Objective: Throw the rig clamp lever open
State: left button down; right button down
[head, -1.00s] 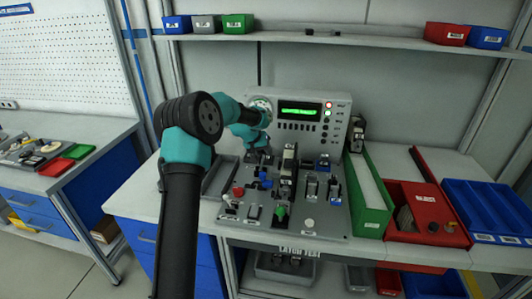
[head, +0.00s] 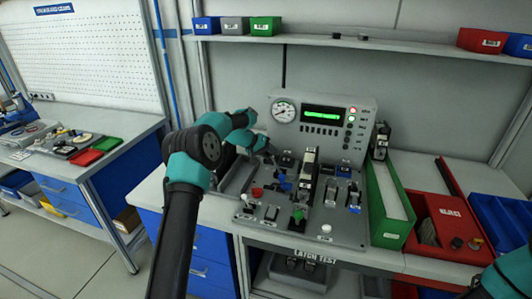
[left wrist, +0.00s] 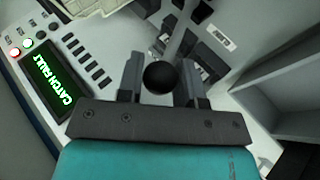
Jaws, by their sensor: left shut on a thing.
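The latch test rig (head: 345,228) stands on the bench, with switches, levers and coloured knobs on its deck. Its upright panel (head: 322,128) has a gauge and a lit green screen. My left gripper (head: 266,154) is at the back left of the deck, low in front of the gauge. In the left wrist view a round black knob (left wrist: 160,77) sits between the two fingers, and the gripper is shut on it. The screen (left wrist: 53,88) there reads "CATCH FAULT". My right gripper is out of view.
A green bin (head: 388,210), a red tray (head: 440,212) and a blue tray (head: 500,215) stand right of the rig. Small bins line the shelf (head: 360,43) above. Part of my right arm (head: 512,275) shows at the lower right.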

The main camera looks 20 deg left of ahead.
pick_arm(q)
jog(key=shift+a+f, duration=0.2)
jog(key=shift+f, duration=0.1)
jog(key=c, duration=0.8)
grip_release()
jog(key=shift+r, duration=0.1)
jog(key=shift+a, duration=0.1)
jog(key=v, duration=1.7)
jog(key=shift+a+r, duration=0.1)
jog(key=shift+r, duration=0.05)
